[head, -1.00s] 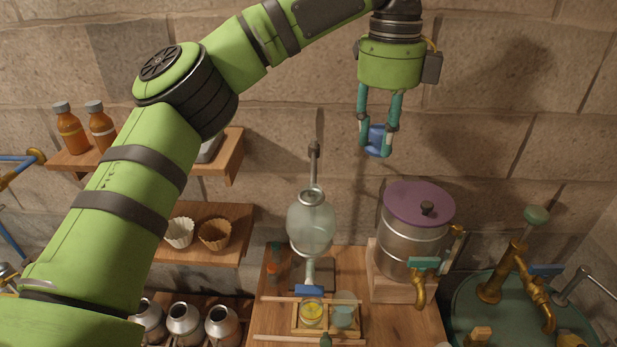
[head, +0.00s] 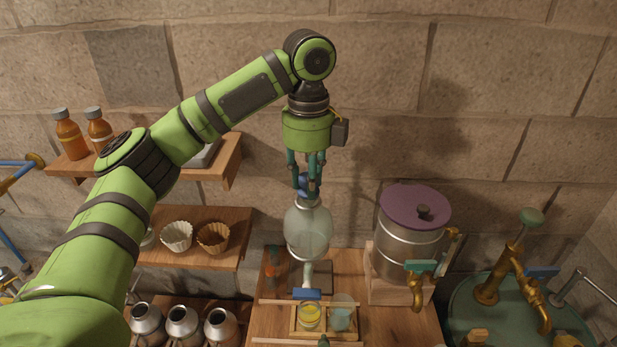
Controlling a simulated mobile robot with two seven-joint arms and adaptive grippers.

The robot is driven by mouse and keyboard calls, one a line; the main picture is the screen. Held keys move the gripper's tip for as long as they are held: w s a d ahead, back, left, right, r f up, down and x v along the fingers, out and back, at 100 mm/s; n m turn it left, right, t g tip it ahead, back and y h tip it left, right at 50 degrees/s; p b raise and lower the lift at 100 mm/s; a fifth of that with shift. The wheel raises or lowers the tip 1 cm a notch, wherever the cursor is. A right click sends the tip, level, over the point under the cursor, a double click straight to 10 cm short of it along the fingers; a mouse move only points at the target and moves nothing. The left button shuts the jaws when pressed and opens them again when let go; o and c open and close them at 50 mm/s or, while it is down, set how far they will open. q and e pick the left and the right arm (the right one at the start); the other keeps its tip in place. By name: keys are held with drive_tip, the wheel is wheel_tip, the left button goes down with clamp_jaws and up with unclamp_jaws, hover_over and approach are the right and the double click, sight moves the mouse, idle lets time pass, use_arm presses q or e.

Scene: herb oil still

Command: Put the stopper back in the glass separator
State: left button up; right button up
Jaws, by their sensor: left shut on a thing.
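The glass separator (head: 307,232) is a clear round bulb on a stand, upright in the middle of the head view. The stopper is at the mouth of the separator. Fingers hide part of the stopper and the rim, so I cannot tell whether it is seated or just above the opening. My right gripper is not in view.
A steel pot with a purple lid (head: 415,207) stands close on the right. Below the separator, a wooden tray (head: 325,336) holds two small glasses. Shelves with paper cups (head: 177,236) and orange bottles (head: 70,136) are left. A green basin (head: 484,318) is far right.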

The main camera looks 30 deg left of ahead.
use_arm(q)
drive_tip(key=shift+a+f, duration=0.15)
drive_tip(key=shift+f, duration=0.05)
drive_tip(key=shift+s+f, duration=0.1)
drive_tip(key=o, duration=0.9)
drive_tip(key=shift+o, duration=0.2)
wheel_tip(320, 180, up, 12)
idle(0.5)
